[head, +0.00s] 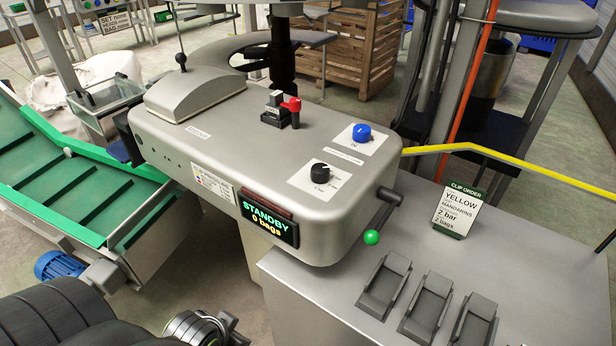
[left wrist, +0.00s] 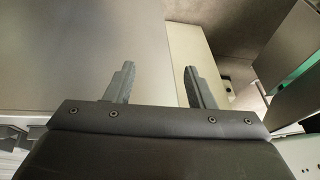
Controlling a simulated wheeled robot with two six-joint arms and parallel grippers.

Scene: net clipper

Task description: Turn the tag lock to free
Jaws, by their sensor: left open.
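The clipper machine (head: 255,140) has a grey rounded housing with several controls on top. A blue knob (head: 361,133) and a black knob (head: 320,169) sit on white plates toward the right. The small labels are too blurred to tell which control is the tag lock. The display (head: 268,219) reads STANDBY, 0 bags. My left gripper (left wrist: 160,68) is open and empty in the left wrist view, with a grey surface beyond it. My right gripper is out of view.
A clip order card (head: 459,210) reads YELLOW, mandarins, 2 bar, 2 bags. Several dark grey holders (head: 427,306) stand on the bench at the lower right. A green conveyor (head: 75,190) lies left.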

